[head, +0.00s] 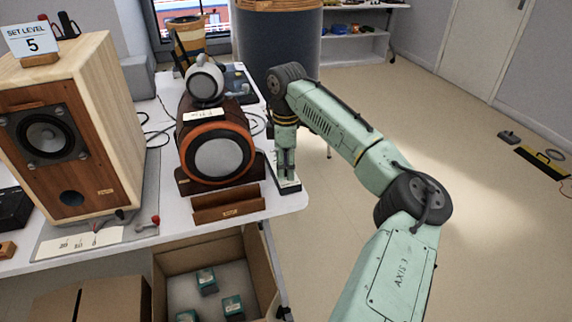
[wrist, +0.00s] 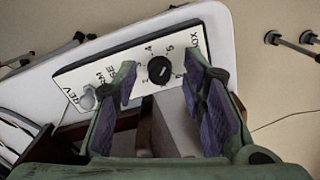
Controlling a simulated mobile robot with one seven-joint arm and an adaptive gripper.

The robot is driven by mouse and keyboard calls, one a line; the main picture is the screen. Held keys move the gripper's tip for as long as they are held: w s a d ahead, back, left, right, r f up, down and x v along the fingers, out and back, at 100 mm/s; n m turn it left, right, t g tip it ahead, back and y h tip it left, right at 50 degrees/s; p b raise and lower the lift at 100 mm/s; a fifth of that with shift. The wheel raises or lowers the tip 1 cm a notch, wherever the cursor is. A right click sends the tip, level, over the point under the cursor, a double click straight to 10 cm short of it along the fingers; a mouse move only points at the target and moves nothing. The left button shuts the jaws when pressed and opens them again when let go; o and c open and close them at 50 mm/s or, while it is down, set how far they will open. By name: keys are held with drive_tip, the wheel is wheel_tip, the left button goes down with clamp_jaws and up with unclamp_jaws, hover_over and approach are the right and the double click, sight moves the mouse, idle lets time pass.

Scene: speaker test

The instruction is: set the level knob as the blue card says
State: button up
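A pale card reading "SET LEVEL 5" (head: 32,40) stands in a wooden holder on top of the large wooden speaker at the left. The level knob (wrist: 160,70) is a small round black knob on a white control panel (wrist: 110,75). Printed numbers, among them 4 and 5, run around it. A light mark shows on the knob, but I cannot tell which number it points to. My gripper (wrist: 159,80) is open, with one purple-padded finger to each side of the knob and a gap to both. In the head view my gripper (head: 287,167) points down over the panel (head: 289,186).
A dark round-fronted speaker (head: 218,155) stands close to the left of my gripper, with a small white ball-shaped one (head: 205,82) on top. The panel lies near the white table's right edge (head: 290,204). An open cardboard box (head: 263,270) with small teal boxes sits below.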

sight(286, 168)
wheel_tip(286, 168, up, 12)
idle(0.6)
